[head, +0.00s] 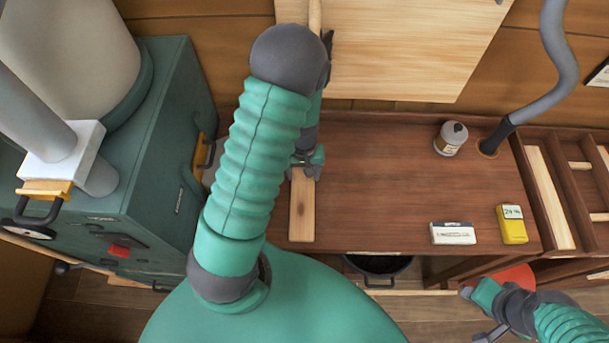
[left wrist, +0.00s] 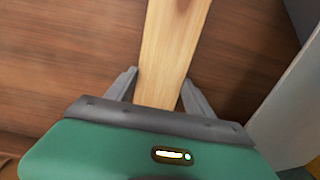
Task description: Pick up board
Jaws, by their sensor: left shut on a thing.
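The board (head: 301,216) is a narrow strip of light wood over the left part of the brown workbench (head: 385,190). My left gripper (head: 306,172) is at its far part and shut on it. In the left wrist view the board (left wrist: 172,45) runs between the two grey fingers of my left gripper (left wrist: 158,92). I cannot tell whether the board touches the bench top. My right gripper (head: 484,312) is low at the right, in front of the bench; its fingers are too unclear to read.
A green cabinet (head: 160,150) stands at the left. A divided tray (head: 548,190) is at the right. The bench's middle is clear.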

